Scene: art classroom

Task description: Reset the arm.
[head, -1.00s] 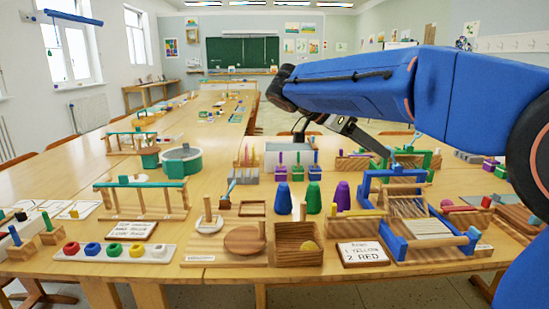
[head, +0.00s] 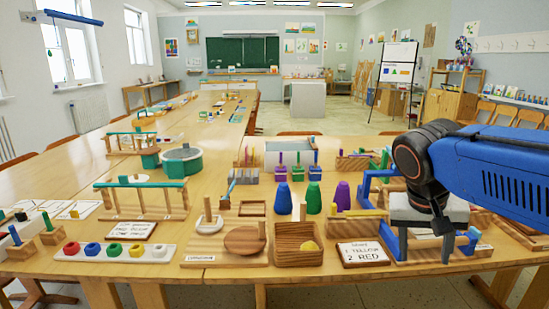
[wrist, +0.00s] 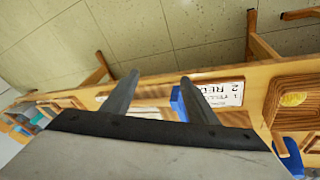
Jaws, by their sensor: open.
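My gripper (head: 424,250) is at the right of the head view, at the end of my blue arm, pointing down in front of the blue loom-like frame (head: 367,187), which it partly hides. Its two fingers are apart with nothing between them; they also show in the wrist view (wrist: 159,78). A card reading "1 YELLOW 2 RED" (head: 363,253) lies just left of the gripper and shows upside down in the wrist view (wrist: 222,93).
The wooden table (head: 60,185) is crowded. Floor shows beyond the table's front edge in the wrist view.

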